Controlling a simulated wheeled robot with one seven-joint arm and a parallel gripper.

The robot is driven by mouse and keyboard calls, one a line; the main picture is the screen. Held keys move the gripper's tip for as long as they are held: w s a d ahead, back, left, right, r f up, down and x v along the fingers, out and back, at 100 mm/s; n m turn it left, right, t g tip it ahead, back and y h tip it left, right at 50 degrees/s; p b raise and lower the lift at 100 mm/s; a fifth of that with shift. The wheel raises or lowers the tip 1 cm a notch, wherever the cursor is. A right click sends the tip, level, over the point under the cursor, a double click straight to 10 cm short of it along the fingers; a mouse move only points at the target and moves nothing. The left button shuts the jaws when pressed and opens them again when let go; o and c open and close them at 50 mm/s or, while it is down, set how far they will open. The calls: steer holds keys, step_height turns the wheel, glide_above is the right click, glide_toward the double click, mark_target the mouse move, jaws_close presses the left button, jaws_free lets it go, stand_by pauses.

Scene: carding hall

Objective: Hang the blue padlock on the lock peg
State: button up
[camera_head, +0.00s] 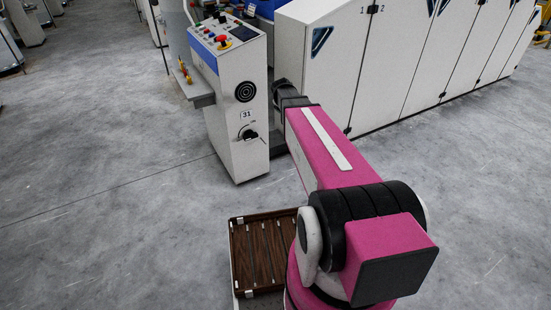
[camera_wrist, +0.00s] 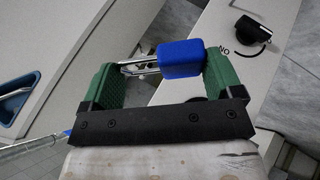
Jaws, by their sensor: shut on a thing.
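The blue padlock (camera_wrist: 181,59) is between the green fingers of my gripper (camera_wrist: 160,70) in the wrist view. Its body is close to the right finger, and its metal shackle points left toward the left finger. My gripper is shut on it, in front of a pale machine panel. In the head view my arm reaches to the grey control cabinet (camera_head: 231,110) marked 31; the padlock and fingers are hidden there. I cannot make out the lock peg in either view.
A black rotary switch (camera_head: 248,133) is on the cabinet's front; a black knob (camera_wrist: 252,28) shows in the wrist view. A side shelf (camera_head: 198,92) carries small yellow and red items. Tall machine doors (camera_head: 400,65) stand right. A brown slatted tray (camera_head: 234,256) is below. Floor at left is clear.

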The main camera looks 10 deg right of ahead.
steer(key=w+f+n+t+y, duration=0.1)
steer(key=w+f+n+t, duration=0.4)
steer(key=f, duration=0.5)
steer(key=s+a+f+n+t+y, duration=0.1)
steer(key=f+n+y, duration=0.4)
steer(key=f, duration=0.6)
steer(key=s+a+f+n+t+y, duration=0.2)
steer(key=s+a+f+n+y, duration=0.2)
steer(key=f, duration=0.7)
steer(key=shift+s+f+n+t+y, duration=0.2)
steer(key=shift+f+n+t+y, duration=0.15)
steer(key=shift+n, duration=0.35)
steer(key=shift+w, duration=0.1)
steer(key=d+f+x, duration=0.1)
steer(key=x, duration=0.9)
steer(key=shift+w+f, duration=0.35)
steer(key=shift+w, duration=0.1)
